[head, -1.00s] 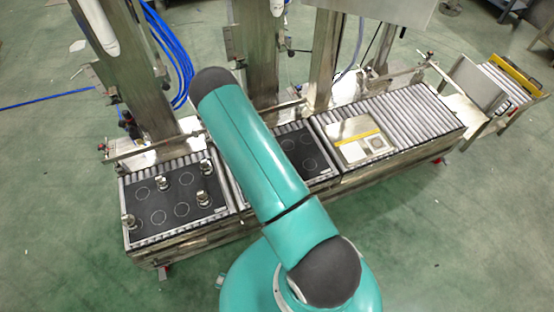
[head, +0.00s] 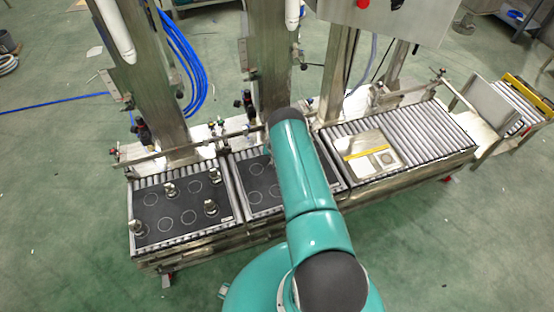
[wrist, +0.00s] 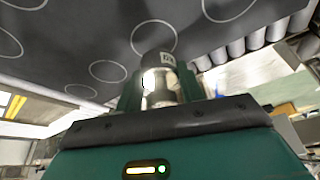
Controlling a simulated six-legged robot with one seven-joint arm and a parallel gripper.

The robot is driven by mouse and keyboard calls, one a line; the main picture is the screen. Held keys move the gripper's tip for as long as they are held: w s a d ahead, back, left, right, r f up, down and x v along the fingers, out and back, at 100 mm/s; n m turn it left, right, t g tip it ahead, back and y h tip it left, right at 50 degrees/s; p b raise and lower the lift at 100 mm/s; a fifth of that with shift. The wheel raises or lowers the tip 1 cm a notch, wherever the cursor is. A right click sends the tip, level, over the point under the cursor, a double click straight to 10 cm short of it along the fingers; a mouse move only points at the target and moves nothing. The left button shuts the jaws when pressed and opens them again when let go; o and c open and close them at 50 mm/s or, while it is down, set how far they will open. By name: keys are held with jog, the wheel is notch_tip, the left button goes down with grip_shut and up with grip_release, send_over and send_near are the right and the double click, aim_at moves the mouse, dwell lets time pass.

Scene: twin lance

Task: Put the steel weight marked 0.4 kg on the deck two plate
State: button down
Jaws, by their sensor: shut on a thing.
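My gripper (wrist: 160,88) is shut on a steel weight (wrist: 158,82) in the wrist view. The weight has a small label on its dark end, too small to read. A dark plate with pale circles (wrist: 75,40) lies beyond it; I cannot tell whether the weight touches it. In the head view my arm hides the gripper and the held weight, and covers part of the middle dark plate (head: 258,181).
A roller conveyor (head: 430,128) runs to the right, with a steel panel with a yellow strip (head: 362,153) on it. Steel columns (head: 150,85) and a thin rail (head: 170,152) stand behind the plates. Green floor lies open in front.

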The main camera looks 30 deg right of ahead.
jog(key=shift+w+d+f, duration=0.1)
jog(key=shift+d+f, duration=0.1)
jog(key=shift+f, duration=1.5)
jog(key=shift+f, duration=0.2)
jog(key=c, duration=0.9)
grip_release()
